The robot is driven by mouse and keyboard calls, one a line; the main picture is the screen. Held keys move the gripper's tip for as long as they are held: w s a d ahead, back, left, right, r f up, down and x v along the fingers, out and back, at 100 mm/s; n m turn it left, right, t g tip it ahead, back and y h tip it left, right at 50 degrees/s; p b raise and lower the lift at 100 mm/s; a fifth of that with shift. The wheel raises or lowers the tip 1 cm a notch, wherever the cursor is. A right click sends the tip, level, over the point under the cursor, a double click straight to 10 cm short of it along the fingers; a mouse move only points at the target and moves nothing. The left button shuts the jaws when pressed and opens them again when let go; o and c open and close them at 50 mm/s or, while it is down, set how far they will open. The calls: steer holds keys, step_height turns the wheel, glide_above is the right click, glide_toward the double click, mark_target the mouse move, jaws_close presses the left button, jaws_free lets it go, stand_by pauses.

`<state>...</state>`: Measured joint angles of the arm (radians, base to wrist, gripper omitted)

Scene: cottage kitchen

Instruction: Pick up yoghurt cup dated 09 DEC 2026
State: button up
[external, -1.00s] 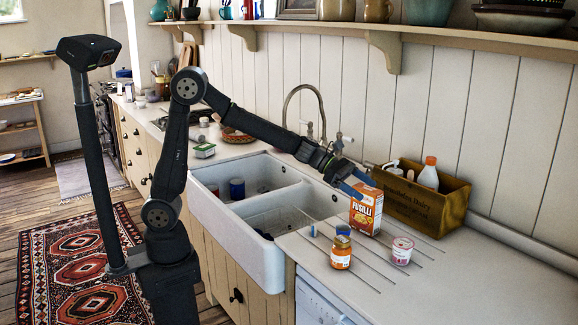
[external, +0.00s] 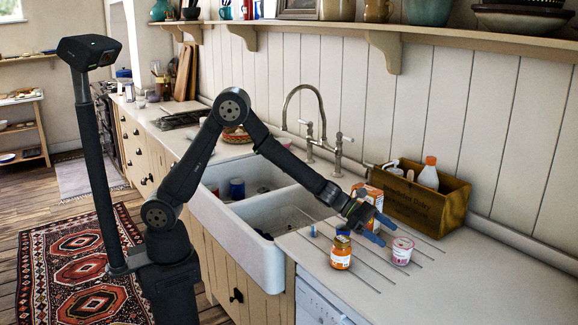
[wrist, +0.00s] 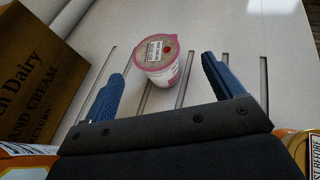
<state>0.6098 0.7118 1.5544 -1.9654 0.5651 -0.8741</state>
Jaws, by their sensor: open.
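A white yoghurt cup (external: 402,251) with a pink rim stands upright on the grooved drainboard. In the wrist view the cup (wrist: 159,60) sits just beyond and between my two blue fingers; its lid bears a white label whose date is too small to read. My gripper (external: 384,229) is open and empty, close to the cup on its left side in the external view. In the wrist view my gripper (wrist: 162,83) has its fingers spread wider than the cup.
An orange jar (external: 340,254) stands left of the cup. A fusilli box (external: 371,191) is behind my gripper, partly hidden. A wooden crate (external: 425,208) with bottles stands at the back. The sink (external: 253,222) is left; the counter at right is clear.

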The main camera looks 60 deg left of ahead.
mark_target(404, 243)
steer(key=x, duration=0.8)
steer(key=shift+w+d, duration=0.1)
steer(key=shift+w, duration=0.25)
steer(key=c, duration=1.2)
steer(key=shift+o, duration=0.2)
steer(key=shift+r, duration=0.1)
